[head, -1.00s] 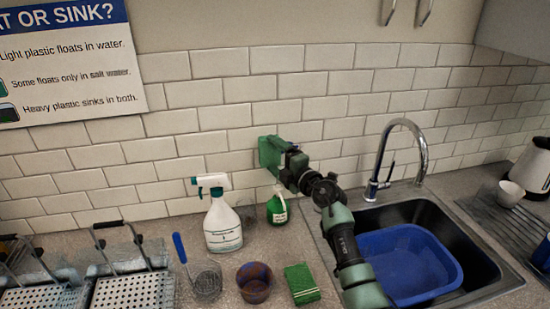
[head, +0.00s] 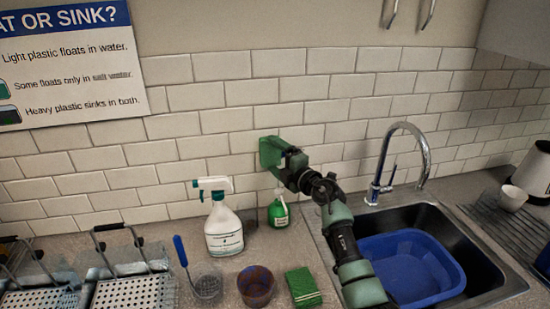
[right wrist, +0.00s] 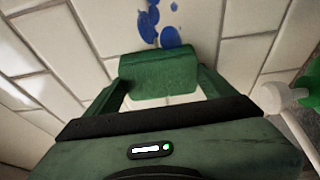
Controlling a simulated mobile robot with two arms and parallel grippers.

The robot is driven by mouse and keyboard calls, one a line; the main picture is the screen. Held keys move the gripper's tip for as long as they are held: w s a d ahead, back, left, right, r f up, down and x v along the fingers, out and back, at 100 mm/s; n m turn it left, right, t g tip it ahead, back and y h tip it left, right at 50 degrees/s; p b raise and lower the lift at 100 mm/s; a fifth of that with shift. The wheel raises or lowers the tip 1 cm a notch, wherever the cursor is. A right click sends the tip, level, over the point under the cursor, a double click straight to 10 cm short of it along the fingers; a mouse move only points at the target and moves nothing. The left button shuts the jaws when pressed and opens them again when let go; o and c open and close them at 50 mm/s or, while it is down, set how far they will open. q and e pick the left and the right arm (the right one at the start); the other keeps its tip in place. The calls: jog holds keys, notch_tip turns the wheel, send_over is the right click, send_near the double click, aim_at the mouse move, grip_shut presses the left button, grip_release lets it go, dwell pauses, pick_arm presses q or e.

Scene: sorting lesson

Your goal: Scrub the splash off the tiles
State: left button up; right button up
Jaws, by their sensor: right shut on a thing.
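My right gripper (head: 268,152) is up at the tiled wall (head: 330,88), above the counter. In the right wrist view my right gripper (right wrist: 160,88) is shut on a green sponge (right wrist: 158,75), held between its fingers close to the tiles. A blue splash (right wrist: 170,37) of several rounded spots shows on the tiles just beyond the sponge, its lower spot close to the sponge's edge. Whether the sponge touches the tiles I cannot tell. In the head view the gripper hides the splash. My left gripper is not in view.
A white spray bottle (head: 223,232) and a green bottle (head: 279,212) stand below my right gripper. A green cloth or pad (head: 302,287), a brown bowl (head: 256,289) and a strainer (head: 208,287) are in front. The sink holds a blue basin (head: 425,277); the tap (head: 425,155) rises behind it.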

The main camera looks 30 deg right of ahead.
jog(key=shift+s+d+b, duration=0.2)
jog(key=shift+s+d, duration=0.25)
jog(key=shift+d, duration=1.4)
jog(key=shift+s+d+b, duration=0.25)
jog(key=shift+s+d, duration=0.25)
jog(key=shift+d, duration=1.4)
jog(key=shift+s+d+b, duration=0.2)
jog(key=shift+s+d, duration=0.25)
jog(key=shift+d, duration=1.4)
jog(key=shift+a+p, duration=0.1)
jog(key=shift+p, duration=0.2)
jog(key=shift+w+a+r+p, duration=0.15)
jog(key=shift+w+a+p, duration=0.05)
jog(key=shift+a+p, duration=0.5)
jog(key=a+p, duration=0.1)
jog(key=a, duration=0.1)
jog(key=w+a+p, duration=0.1)
jog(key=a+p, duration=0.2)
jog(key=a, duration=0.2)
jog(key=shift+w+p, duration=0.4)
jog(key=shift+w+a+p, duration=0.2)
jog(key=shift+a+p, duration=0.2)
jog(key=shift+a, duration=0.45)
jog(key=shift+w+a, duration=0.2)
jog(key=shift+a, duration=0.35)
